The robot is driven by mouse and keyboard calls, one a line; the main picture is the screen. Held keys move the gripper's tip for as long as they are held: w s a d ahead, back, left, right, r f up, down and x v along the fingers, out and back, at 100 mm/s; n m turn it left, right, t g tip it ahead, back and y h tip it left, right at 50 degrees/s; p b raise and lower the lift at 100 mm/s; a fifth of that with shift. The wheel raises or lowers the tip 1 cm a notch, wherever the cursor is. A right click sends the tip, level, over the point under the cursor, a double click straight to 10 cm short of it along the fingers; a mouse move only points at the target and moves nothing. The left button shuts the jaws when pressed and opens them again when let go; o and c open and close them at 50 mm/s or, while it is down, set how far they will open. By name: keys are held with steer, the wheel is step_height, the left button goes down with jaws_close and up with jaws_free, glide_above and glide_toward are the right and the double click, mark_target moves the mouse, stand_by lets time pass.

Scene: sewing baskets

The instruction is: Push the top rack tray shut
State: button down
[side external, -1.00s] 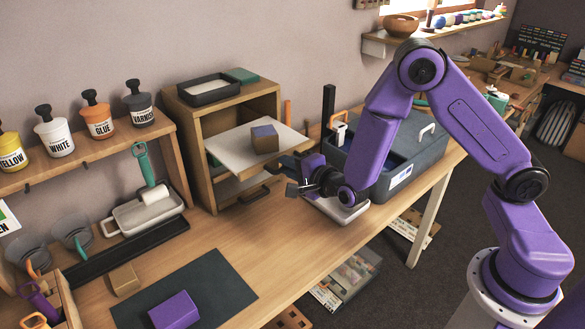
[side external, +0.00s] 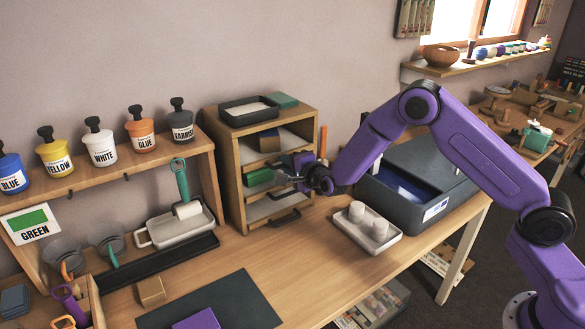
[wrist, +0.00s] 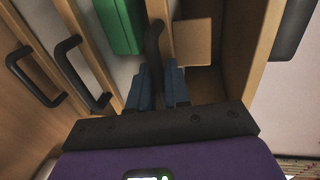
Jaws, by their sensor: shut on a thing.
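The wooden rack (side external: 232,184) stands against the wall with its front open. Its top tray (side external: 294,138) is inside the rack and carries a tan block (side external: 270,141), which also shows in the wrist view (wrist: 192,42). A green block (side external: 258,177) lies on the middle tray, below it. My gripper (side external: 288,178) is at the rack front; in the wrist view its blue fingers (wrist: 163,85) are shut on the top tray's dark handle (wrist: 153,48). I cannot tell whether the tray front is fully flush, as my gripper partly covers it.
A black tray (side external: 232,117) and a green item (side external: 283,100) sit on the rack. A white tray with two pale cylinders (side external: 368,235) and a grey open box (side external: 425,195) stand to the right. Paint roller and tray (side external: 158,233) stand left.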

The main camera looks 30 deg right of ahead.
steer(key=shift+w+a+r, duration=0.1)
steer(key=shift+w, duration=0.1)
steer(key=c, duration=1.3)
jaws_free()
steer(key=shift+r, duration=0.1)
steer(key=v, duration=1.7)
steer(key=shift+s, duration=0.3)
